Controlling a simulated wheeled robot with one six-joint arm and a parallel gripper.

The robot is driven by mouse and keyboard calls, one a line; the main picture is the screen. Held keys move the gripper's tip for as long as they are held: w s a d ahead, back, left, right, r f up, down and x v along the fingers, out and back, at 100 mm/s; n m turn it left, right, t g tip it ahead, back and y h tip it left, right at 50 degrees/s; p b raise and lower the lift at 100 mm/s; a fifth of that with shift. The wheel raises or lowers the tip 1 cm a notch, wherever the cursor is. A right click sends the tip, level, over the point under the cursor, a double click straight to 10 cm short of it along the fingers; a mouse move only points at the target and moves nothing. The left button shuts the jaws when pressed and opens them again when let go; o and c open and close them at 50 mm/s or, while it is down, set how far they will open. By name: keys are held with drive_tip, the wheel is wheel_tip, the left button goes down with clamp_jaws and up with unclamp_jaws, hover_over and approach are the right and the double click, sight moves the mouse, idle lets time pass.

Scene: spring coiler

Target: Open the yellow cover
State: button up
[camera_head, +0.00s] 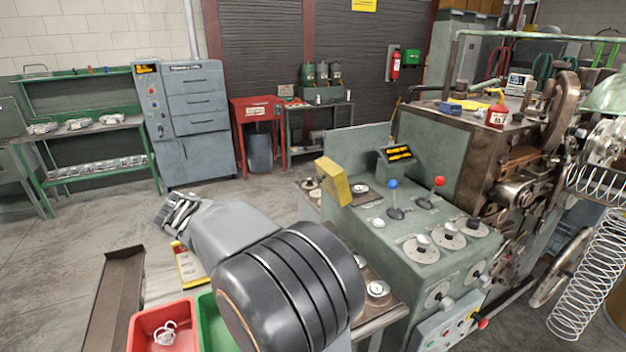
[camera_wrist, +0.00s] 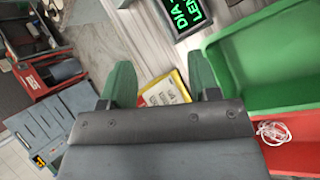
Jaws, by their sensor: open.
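The yellow cover (camera_head: 334,182) is a box-like flap at the left end of the green machine console (camera_head: 435,230). It stands tilted in the head view, beside a round dial. I cannot tell what lies under or behind it. My gripper (camera_head: 178,212) is to the left of the cover and apart from it, beyond my dark rounded arm joint. In the wrist view my gripper (camera_wrist: 160,82) shows two green fingers spread apart with nothing between them. The cover is not seen in the wrist view.
The console carries a blue-knobbed lever (camera_head: 394,200), a red-knobbed lever (camera_head: 432,193) and several dials. A red bin (camera_head: 140,335) and a green bin (camera_wrist: 275,50) stand near my arm. A yellow sign (camera_head: 188,264) lies below my gripper. Open floor is at left.

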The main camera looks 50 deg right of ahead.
drive_tip(key=w+d+r+n+g+h, duration=0.1)
drive_tip(key=w+d+n+g+h, duration=0.15)
drive_tip(key=d, duration=0.45)
drive_tip(key=w+d+r+n+g+h, duration=0.1)
drive_tip(key=w+d+g+h, duration=0.15)
drive_tip(key=d, duration=0.45)
drive_tip(key=n+g+h, duration=0.2)
drive_tip(key=h, duration=0.2)
approach(316, 179)
drive_tip(key=shift+n, duration=0.25)
drive_tip(key=p+x, duration=0.2)
drive_tip(key=x, duration=0.8)
drive_tip(key=shift+a, duration=0.1)
clamp_jaws()
